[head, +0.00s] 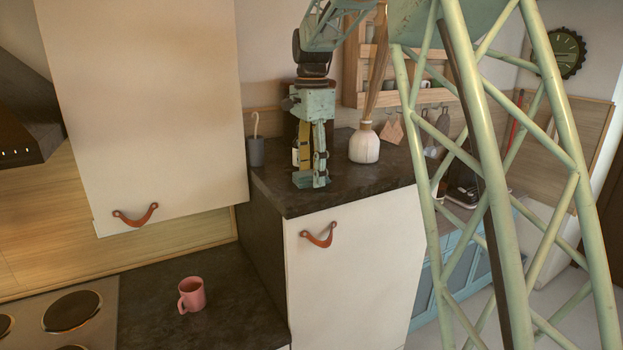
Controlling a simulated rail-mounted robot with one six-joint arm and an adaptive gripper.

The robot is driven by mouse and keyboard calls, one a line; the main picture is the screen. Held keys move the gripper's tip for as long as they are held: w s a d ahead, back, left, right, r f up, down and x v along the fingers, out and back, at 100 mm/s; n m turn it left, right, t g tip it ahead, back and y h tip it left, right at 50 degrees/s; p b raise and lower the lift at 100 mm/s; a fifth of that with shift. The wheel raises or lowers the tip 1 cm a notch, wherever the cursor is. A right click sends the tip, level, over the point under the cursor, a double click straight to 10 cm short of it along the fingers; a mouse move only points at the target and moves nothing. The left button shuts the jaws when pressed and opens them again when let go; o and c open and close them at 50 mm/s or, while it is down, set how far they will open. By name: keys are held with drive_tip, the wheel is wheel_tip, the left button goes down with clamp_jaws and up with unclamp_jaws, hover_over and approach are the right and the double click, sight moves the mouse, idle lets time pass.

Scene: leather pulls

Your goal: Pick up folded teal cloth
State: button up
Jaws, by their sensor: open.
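My gripper (311,180) points straight down over the raised dark countertop (350,187), close to its surface near the front left corner. It is open, with its fingers a little apart. I cannot make out a folded teal cloth in the head view. The teal showing at the fingertips cannot be told apart from the gripper's own pale green parts, and the gripper covers the counter behind it.
A pink mug (192,294) stands on the lower counter beside the hob (71,311).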

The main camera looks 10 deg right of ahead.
sight(312, 173)
drive_tip(key=shift+c, duration=0.9)
drive_tip(key=c, duration=0.7)
drive_tip(key=shift+r, duration=0.15)
drive_tip(key=shift+c, duration=0.2)
drive_tip(key=shift+r, duration=1.65)
drive_tip(key=s+a+b, duration=0.1)
drive_tip(key=s+a, duration=0.1)
drive_tip(key=s, duration=0.5)
drive_tip(key=s+a+r+b, duration=0.1)
drive_tip(key=s+a, duration=0.2)
drive_tip(key=s, duration=0.5)
drive_tip(key=shift+r, duration=0.2)
drive_tip(key=shift+s, duration=0.1)
drive_tip(key=shift+o, duration=0.2)
